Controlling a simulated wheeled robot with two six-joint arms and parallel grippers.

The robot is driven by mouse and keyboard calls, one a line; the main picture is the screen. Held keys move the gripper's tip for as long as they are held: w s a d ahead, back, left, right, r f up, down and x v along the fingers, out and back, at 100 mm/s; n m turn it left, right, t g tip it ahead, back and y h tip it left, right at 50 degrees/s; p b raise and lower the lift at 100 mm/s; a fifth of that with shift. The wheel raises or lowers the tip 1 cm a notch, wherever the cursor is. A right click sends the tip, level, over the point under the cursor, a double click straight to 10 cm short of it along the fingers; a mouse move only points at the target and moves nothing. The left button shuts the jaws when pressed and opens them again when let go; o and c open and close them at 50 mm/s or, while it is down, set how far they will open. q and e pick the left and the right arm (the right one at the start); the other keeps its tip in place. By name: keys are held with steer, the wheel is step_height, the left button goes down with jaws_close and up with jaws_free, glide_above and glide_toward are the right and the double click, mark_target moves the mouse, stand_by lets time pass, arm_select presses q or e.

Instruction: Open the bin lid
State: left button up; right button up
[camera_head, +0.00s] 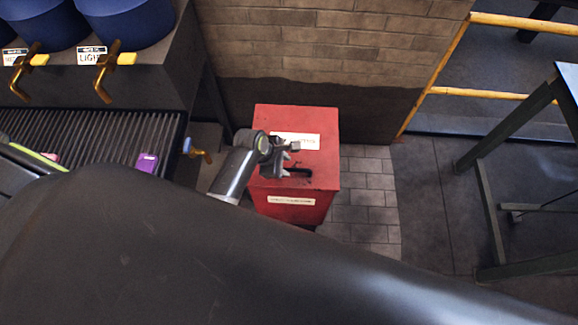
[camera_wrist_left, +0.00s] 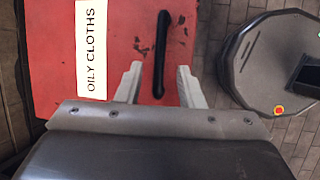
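The red bin (camera_head: 292,206) stands on the floor against the brick wall, and its lid (camera_head: 320,125) lies flat and shut on top. The lid also fills much of the left wrist view (camera_wrist_left: 60,50), with a white "OILY CLOTHS" label (camera_wrist_left: 91,48). A black bar handle (camera_head: 300,172) is on the lid and shows in the left wrist view (camera_wrist_left: 161,50). My left gripper (camera_head: 291,159) is over the lid close to the handle. In the left wrist view its fingers (camera_wrist_left: 158,72) are open, with the handle's near end seen between them. Contact cannot be told. My right gripper is not in view.
A ribbed counter (camera_head: 90,130) with blue drums (camera_head: 125,22) and brass taps (camera_head: 106,78) is left of the bin. A purple object (camera_head: 147,162) lies on it. A yellow railing (camera_head: 435,75) and a dark-legged table (camera_head: 490,205) are at right. Floor right of the bin is clear.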

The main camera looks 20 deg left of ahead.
mark_target(292, 169)
arm_select(q)
steer(key=shift+x, duration=1.8)
jaws_close()
